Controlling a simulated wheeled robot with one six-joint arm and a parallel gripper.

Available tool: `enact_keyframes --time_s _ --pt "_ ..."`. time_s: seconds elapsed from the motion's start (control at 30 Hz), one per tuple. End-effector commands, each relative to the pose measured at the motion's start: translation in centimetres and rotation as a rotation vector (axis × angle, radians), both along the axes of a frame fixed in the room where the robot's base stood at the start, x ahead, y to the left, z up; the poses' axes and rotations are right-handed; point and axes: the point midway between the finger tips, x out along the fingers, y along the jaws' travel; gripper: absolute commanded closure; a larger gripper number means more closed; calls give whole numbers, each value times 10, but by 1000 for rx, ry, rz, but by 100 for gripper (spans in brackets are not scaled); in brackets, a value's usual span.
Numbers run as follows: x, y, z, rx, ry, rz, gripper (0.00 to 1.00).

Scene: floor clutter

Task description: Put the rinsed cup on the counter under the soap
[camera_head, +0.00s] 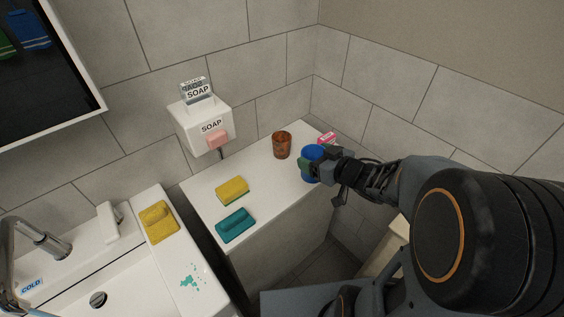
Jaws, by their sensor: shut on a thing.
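My gripper (315,169) is shut on a blue cup (312,152) at the right end of the white counter (262,186). The gripper comes in from the right and hides part of the cup. I cannot tell whether the cup touches the counter top. The white soap dispenser (187,127), labelled SOAP with a pink front part, is on the wall above the counter's left back end. The blue cup is well to the right of it. A brown, see-through cup (282,147) stands upright on the counter, left of the blue cup.
A yellow sponge (231,188) and a teal sponge (235,226) lie on the counter's left part. A pink box (327,138) is behind my gripper. The sink (60,287), with a tap and another yellow sponge (160,222), is at left across a gap.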

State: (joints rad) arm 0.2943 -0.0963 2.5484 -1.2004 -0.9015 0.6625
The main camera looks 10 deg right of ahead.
Motion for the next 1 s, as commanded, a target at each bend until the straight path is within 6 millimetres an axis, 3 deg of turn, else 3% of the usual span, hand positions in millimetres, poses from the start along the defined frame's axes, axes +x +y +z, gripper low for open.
enact_keyframes --time_s 0.17,0.4,0.5,0.7,1.0 --pt "18 -2 -3 4 8 5 46" --pt "79 -12 -36 1 2 8 46" --pt "97 -16 -55 3 4 6 46" --pt "119 -21 -81 1 1 4 46" --pt "132 -24 -96 1 0 3 46"
